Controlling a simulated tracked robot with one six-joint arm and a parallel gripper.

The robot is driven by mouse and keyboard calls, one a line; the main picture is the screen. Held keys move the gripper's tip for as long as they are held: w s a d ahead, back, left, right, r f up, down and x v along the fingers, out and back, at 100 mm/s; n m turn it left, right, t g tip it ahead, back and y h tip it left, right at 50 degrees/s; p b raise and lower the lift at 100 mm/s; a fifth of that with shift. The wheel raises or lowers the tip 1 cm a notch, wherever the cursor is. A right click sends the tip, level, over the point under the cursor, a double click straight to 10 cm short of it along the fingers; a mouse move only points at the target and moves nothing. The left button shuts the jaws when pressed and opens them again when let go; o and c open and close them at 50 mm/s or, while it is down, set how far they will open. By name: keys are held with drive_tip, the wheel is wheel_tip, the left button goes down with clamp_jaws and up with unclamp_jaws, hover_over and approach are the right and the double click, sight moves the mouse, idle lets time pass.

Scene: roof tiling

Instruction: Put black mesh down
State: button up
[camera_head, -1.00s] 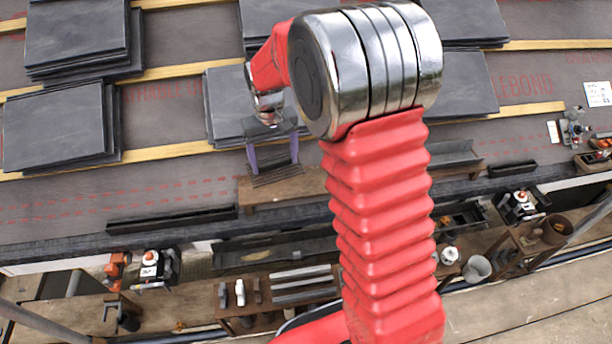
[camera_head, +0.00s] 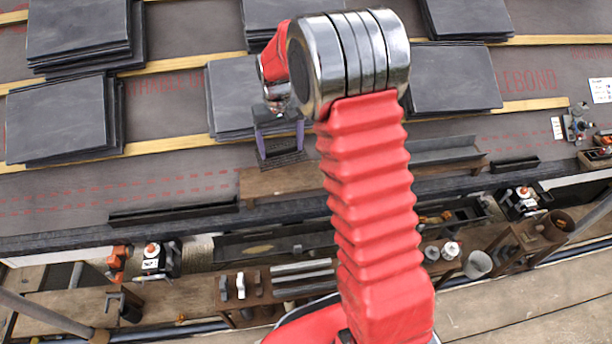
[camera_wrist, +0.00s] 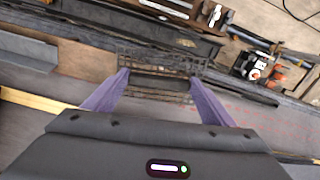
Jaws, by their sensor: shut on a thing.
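The black mesh (camera_head: 282,159) is a small dark grid piece held between the purple fingers of my gripper (camera_head: 281,150). It hangs near the left part of a brown wooden plank surface (camera_head: 262,186) by the roof's lower edge. In the wrist view the mesh (camera_wrist: 150,54) spans across and beyond the two fingertips of my gripper (camera_wrist: 159,79). I cannot tell whether the mesh touches anything below it.
Stacks of grey slates (camera_head: 58,120) lie on the roof along wooden battens (camera_head: 165,145). Below the roof edge, a workbench holds tools, a tin bucket (camera_head: 477,264) and a brown pot (camera_head: 556,226).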

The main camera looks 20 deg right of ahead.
drive_tip(key=w+d+f+m, duration=0.1)
drive_tip(key=w+d+f, duration=0.4)
drive_tip(key=f, duration=0.3)
drive_tip(key=w+d+f, duration=0.6)
drive_tip(key=d+f, duration=0.1)
drive_tip(key=f, duration=0.2)
drive_tip(key=shift+m, duration=0.4)
drive_tip(key=shift+w+d+f, duration=0.1)
drive_tip(key=shift+f, duration=3.1)
drive_tip(key=shift+f, duration=1.85)
drive_tip(key=shift+f, duration=0.1)
